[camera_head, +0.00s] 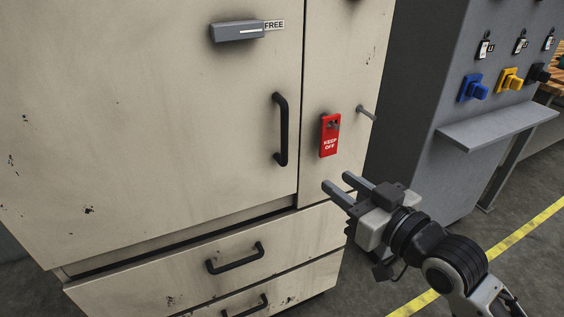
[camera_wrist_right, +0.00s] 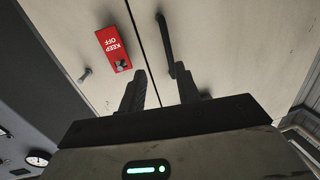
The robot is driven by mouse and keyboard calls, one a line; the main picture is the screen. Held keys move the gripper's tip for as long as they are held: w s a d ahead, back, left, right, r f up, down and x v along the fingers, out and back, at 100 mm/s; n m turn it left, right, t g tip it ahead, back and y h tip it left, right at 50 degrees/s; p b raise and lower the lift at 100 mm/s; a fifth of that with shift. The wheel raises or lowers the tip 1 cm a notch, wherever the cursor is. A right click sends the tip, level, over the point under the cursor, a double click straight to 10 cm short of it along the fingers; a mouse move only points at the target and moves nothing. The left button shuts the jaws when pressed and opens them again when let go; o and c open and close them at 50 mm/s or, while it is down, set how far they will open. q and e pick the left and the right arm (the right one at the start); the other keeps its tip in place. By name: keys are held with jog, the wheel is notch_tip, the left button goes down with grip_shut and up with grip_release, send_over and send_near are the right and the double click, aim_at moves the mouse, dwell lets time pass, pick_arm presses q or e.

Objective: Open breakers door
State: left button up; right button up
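The breakers door is not labelled; a large cream cabinet door (camera_head: 160,130) fills the left of the head view and looks shut. It has a black vertical handle (camera_head: 281,130) near its right edge and a grey latch marked FREE (camera_head: 238,31) higher up. My right gripper (camera_head: 335,186) is open and empty, below and to the right of the handle. In the right wrist view its two fingers (camera_wrist_right: 160,90) point at the cabinet, with the black handle (camera_wrist_right: 168,45) beyond them. My left gripper is not in view.
A red KEEP OFF tag (camera_head: 330,135) hangs on the narrow panel right of the door, beside a small metal peg (camera_head: 366,112). Drawers with black handles (camera_head: 235,258) lie below. A grey console (camera_head: 440,90) with coloured knobs and a shelf (camera_head: 497,126) stands right.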

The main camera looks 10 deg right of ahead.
aim_at(287, 136)
jog(key=shift+n+y, duration=0.4)
jog(key=shift+y, duration=0.1)
jog(key=r+x, duration=0.1)
jog(key=x, duration=0.9)
jog(key=r+x, duration=0.1)
jog(key=x, duration=0.5)
jog(key=shift+a+r+p, duration=0.25)
jog(key=shift+r+p, duration=0.05)
jog(key=shift+s, duration=0.1)
grip_shut()
